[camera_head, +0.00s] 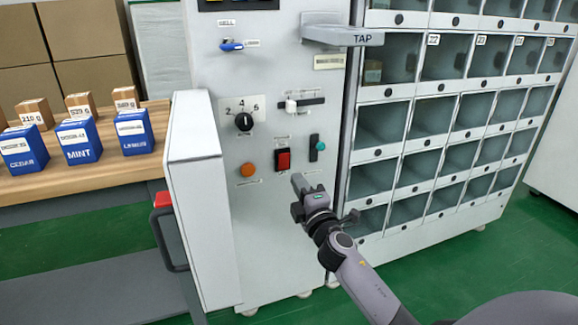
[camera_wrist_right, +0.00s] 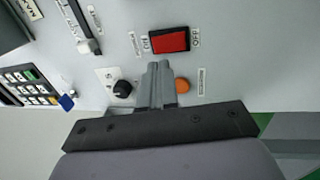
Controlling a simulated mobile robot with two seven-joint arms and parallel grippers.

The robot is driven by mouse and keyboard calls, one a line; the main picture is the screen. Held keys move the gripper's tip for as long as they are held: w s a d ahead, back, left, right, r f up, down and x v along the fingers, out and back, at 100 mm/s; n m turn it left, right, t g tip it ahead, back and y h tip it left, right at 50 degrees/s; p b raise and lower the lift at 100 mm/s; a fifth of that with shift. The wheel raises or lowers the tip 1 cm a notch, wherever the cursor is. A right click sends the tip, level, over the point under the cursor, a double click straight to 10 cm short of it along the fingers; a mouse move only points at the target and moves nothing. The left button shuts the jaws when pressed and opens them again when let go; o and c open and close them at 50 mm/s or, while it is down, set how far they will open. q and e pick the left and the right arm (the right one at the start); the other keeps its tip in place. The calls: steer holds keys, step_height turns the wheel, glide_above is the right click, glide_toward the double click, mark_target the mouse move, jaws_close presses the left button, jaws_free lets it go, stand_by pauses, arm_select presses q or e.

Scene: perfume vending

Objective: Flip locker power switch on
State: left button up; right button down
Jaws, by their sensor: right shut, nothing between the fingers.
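The red rocker switch (camera_head: 283,160) in a black frame sits on the white machine's front panel. The right wrist view shows the red switch (camera_wrist_right: 170,41) from close up, with a small label at each end; the right one reads OFF. Which end is pressed in is hard to tell. My right gripper (camera_head: 298,183) is just below and right of the switch in the head view. In the wrist view its fingers (camera_wrist_right: 159,66) are shut and empty, with tips near the switch's lower edge; contact cannot be told. My left gripper is out of view.
Close around the switch are an orange button (camera_head: 247,169), a black dial (camera_head: 244,121), a slider (camera_head: 291,105) and a green-and-black switch (camera_head: 317,147). Lockers (camera_head: 430,130) stand right. A white door-like panel (camera_head: 200,200) juts out left, by a wooden table (camera_head: 90,165) with boxes.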

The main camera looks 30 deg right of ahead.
mark_target(285, 158)
steer(key=x, duration=0.5)
steer(key=shift+w+b, duration=0.4)
steer(key=shift+w+d+r, duration=0.1)
steer(key=shift+w+d, duration=0.05)
steer(key=shift+w, duration=0.3)
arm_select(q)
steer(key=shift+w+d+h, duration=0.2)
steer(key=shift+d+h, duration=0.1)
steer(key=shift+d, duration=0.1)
arm_select(e)
steer(key=shift+w, duration=0.15)
